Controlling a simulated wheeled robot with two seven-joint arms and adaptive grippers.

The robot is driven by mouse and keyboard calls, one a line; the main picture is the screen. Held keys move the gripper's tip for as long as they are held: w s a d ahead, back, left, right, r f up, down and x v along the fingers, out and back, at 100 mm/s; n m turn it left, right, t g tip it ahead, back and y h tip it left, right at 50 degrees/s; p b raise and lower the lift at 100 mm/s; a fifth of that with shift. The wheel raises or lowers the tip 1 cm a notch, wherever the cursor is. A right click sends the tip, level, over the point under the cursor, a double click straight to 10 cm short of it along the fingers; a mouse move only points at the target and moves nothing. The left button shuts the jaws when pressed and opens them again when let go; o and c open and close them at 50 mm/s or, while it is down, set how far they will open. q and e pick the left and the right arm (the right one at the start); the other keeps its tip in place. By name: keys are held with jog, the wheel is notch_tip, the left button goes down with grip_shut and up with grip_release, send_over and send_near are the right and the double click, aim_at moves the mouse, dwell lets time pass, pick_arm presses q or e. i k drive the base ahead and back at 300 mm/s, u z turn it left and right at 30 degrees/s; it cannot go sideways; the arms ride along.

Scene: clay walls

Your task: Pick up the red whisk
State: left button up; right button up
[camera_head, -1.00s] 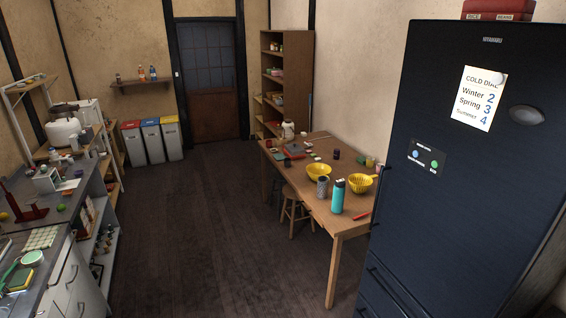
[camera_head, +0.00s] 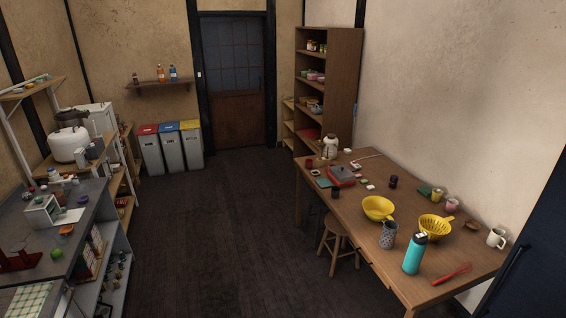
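The red whisk (camera_head: 452,274) lies flat near the front right end of the wooden table (camera_head: 350,214). It is just right of a tall teal bottle (camera_head: 415,254). A yellow colander (camera_head: 435,228) stands behind it and a white mug (camera_head: 496,238) stands to its right rear. Neither of my grippers shows in the head view.
A wooden stool (camera_head: 338,246) stands against the table's left side. The dark fridge (camera_head: 530,262) is at the right edge. A counter (camera_head: 75,228) with shelves lines the left. The floor (camera_head: 220,240) between counter and table is clear.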

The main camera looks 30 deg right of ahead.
aim_at(440, 281)
jog(key=z, duration=0.1)
jog(key=i, duration=1.65)
jog(key=z, duration=1.35)
jog(key=i, duration=0.95)
jog(key=z, duration=0.95)
